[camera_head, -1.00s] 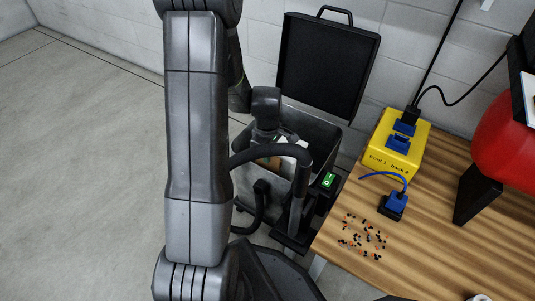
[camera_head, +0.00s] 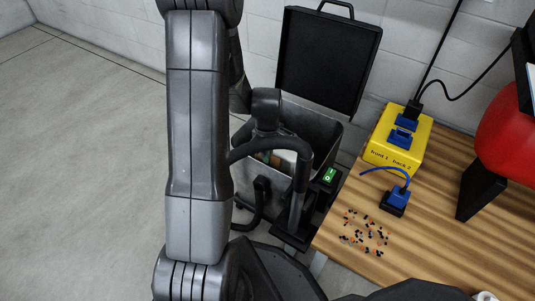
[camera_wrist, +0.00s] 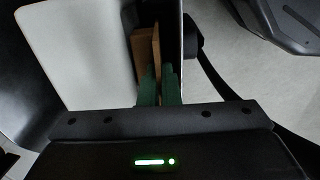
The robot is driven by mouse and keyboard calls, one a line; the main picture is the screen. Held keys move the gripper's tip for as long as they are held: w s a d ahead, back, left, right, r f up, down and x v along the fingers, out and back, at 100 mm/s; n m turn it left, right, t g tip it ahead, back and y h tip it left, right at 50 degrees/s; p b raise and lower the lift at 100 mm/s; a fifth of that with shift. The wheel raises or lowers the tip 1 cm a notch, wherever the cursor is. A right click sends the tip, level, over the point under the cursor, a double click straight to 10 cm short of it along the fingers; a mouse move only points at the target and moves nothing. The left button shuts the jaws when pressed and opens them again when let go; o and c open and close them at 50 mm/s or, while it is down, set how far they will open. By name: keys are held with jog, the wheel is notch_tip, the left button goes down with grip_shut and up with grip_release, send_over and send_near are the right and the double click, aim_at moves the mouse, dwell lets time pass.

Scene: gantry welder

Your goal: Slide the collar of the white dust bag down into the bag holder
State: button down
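The white dust bag (camera_wrist: 88,50) fills the left of the wrist view as a pale, flat panel. Its brown collar (camera_wrist: 157,45) stands upright between the two green fingertips of my gripper (camera_wrist: 158,88), which look closed on it. Another brown face (camera_wrist: 142,48) shows just left of it; I cannot tell whether it belongs to the same collar. In the head view the white bag (camera_head: 285,155) is inside the open grey metal box, partly behind a dark hose. I cannot make out the bag holder.
The open box (camera_head: 318,130) has its black lid (camera_head: 328,62) raised against the wall. A wooden table (camera_head: 460,225) with a yellow socket block (camera_head: 398,140) stands at the right. The floor at left is clear.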

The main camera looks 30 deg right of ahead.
jog(key=shift+f+b, duration=0.6)
jog(key=shift+f, duration=0.35)
jog(key=c, duration=1.6)
grip_release()
notch_tip(320, 180, up, 14)
jog(key=p, duration=0.5)
jog(key=shift+f+p, duration=0.1)
jog(key=shift+p, duration=0.2)
notch_tip(320, 180, down, 10)
jog(key=b, duration=0.4)
jog(key=shift+f, duration=0.25)
jog(key=shift+a, duration=0.1)
